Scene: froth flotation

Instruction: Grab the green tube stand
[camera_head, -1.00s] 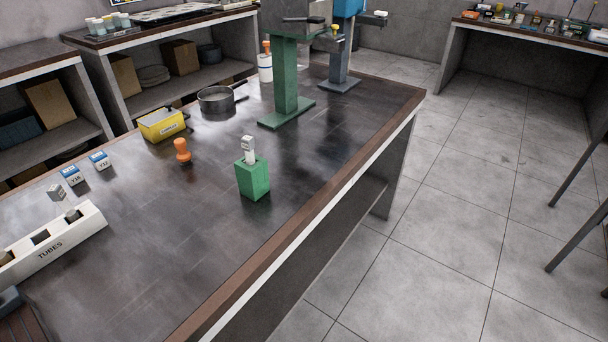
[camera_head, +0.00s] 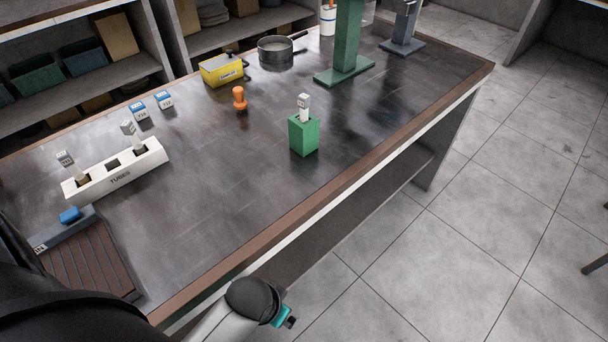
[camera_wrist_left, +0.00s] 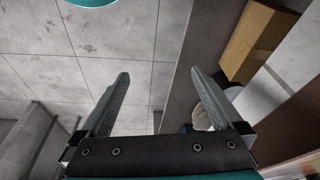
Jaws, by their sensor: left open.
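The green tube stand (camera_head: 304,136) is a small green block standing upright on the dark bench top. A white-and-grey labelled tube (camera_head: 304,106) stands up out of its top. No gripper touches it. My left gripper (camera_wrist_left: 161,82) shows in the left wrist view, open and empty, its two fingers spread apart above grey floor tiles. The stand is not in that wrist view. In the head view one of my arm links shows at the bottom, below the bench's front edge. My right gripper is not in view.
A white TUBES rack (camera_head: 117,171) holds labelled tubes at left. An orange stamp-like object (camera_head: 239,99), yellow box (camera_head: 222,70), pan (camera_head: 275,50) and green column (camera_head: 346,50) stand farther back. A ribbed tray (camera_head: 92,257) lies front left. The bench around the stand is clear.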

